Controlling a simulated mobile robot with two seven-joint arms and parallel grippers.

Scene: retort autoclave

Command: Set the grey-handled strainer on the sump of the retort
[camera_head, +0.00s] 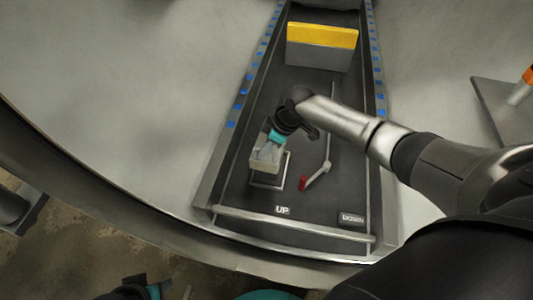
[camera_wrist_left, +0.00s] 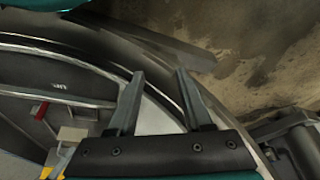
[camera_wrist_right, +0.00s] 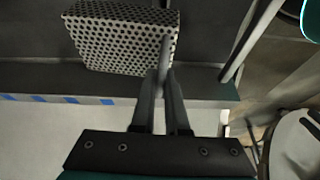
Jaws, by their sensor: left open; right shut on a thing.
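The strainer is a light grey perforated box (camera_wrist_right: 120,45); in the head view it shows as a pale block (camera_head: 264,162) at the sump. My right gripper (camera_head: 272,143) is shut on its grey handle (camera_wrist_right: 164,58). The sump (camera_head: 270,184) is a square with a pale rim in the dark floor of the retort. The strainer covers its far part, and the near rim shows below it. I cannot tell whether strainer and rim touch. My left gripper (camera_wrist_left: 158,95) is open and empty, over the retort's near curved edge.
A red-ended lever (camera_head: 304,183) stands just right of the sump. A yellow-topped grey block (camera_head: 321,46) sits at the far end of the channel. A pale rail (camera_head: 290,228) and UP and DOWN labels are at the near end.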

